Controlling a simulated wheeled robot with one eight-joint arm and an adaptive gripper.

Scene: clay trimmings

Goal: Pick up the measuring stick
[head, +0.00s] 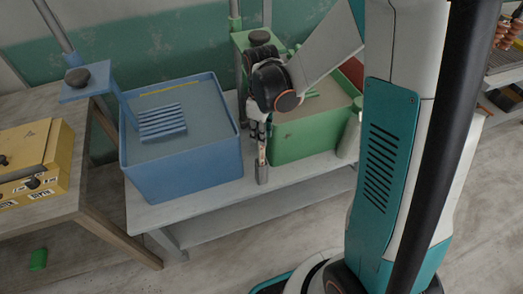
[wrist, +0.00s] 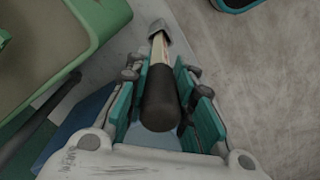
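The measuring stick has a dark handle (wrist: 161,100), a pale shaft (wrist: 159,50) and a grey piece at its far end (wrist: 158,29). In the head view its pale shaft (head: 262,153) points down to the grey piece at the front of the bench, before the green bin. My gripper (head: 257,130) is over the stick's upper part. In the wrist view my gripper's teal fingers (wrist: 161,82) lie on both sides of the handle, very close to it. Whether they press on it is unclear. The handle is hidden in the head view.
A blue bin (head: 190,175) with a slatted blue plate stands left of the stick. A green bin (head: 300,140) stands just behind it, with a pale cylinder (head: 349,137) at its right. A yellow box (head: 35,160) sits on the wooden table. The bench front (head: 220,197) is clear.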

